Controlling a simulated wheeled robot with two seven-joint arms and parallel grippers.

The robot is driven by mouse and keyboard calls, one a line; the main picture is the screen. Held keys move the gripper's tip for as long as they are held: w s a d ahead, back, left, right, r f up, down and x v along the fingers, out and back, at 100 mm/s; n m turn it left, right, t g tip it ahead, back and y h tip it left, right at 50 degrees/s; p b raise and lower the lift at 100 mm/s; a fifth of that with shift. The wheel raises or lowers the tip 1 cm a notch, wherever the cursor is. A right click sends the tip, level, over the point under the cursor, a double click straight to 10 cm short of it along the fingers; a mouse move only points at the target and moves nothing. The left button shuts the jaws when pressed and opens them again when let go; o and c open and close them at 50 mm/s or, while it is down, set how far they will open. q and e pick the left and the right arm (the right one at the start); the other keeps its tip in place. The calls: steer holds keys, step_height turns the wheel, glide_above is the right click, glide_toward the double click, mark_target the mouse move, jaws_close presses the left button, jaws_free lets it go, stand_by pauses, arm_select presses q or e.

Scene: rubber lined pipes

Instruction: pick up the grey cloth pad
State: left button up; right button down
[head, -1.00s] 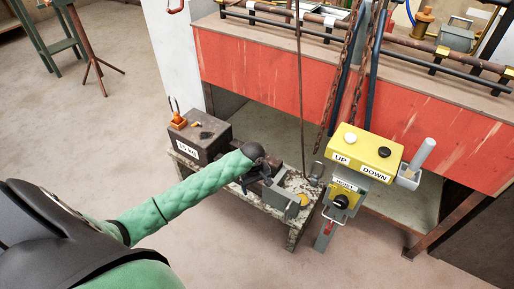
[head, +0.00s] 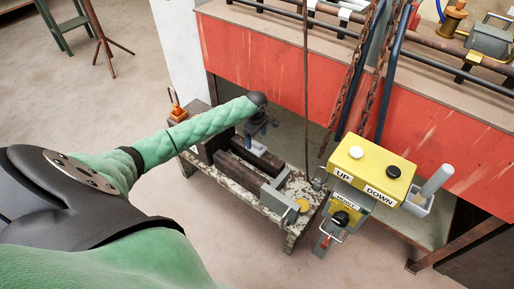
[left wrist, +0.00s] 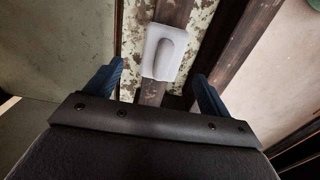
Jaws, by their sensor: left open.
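The grey pad (left wrist: 163,52) shows in the left wrist view as a pale, roughly rectangular piece with a raised rounded ridge along its middle. It lies across a brown bar above a paint-flaked surface. My left gripper (left wrist: 158,78) is open, its two blue fingers to the left and right of the pad's near end, with gaps on both sides. Nothing is held. My right gripper is out of view.
Dark brown bars (head: 238,172) lie on the low bench, with a grey vise-like block (head: 279,195) at its right end. A yellow UP/DOWN control box (head: 371,169) stands to the right. Rusty chains (head: 352,75) hang before the red workbench (head: 262,60). Open floor lies left.

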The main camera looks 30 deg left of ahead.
mark_target(256, 143)
arm_select(q)
step_height(256, 143, down, 4)
steer(key=shift+s+d+f, duration=0.15)
steer(key=shift+f, duration=0.1)
steer(key=c, duration=1.1)
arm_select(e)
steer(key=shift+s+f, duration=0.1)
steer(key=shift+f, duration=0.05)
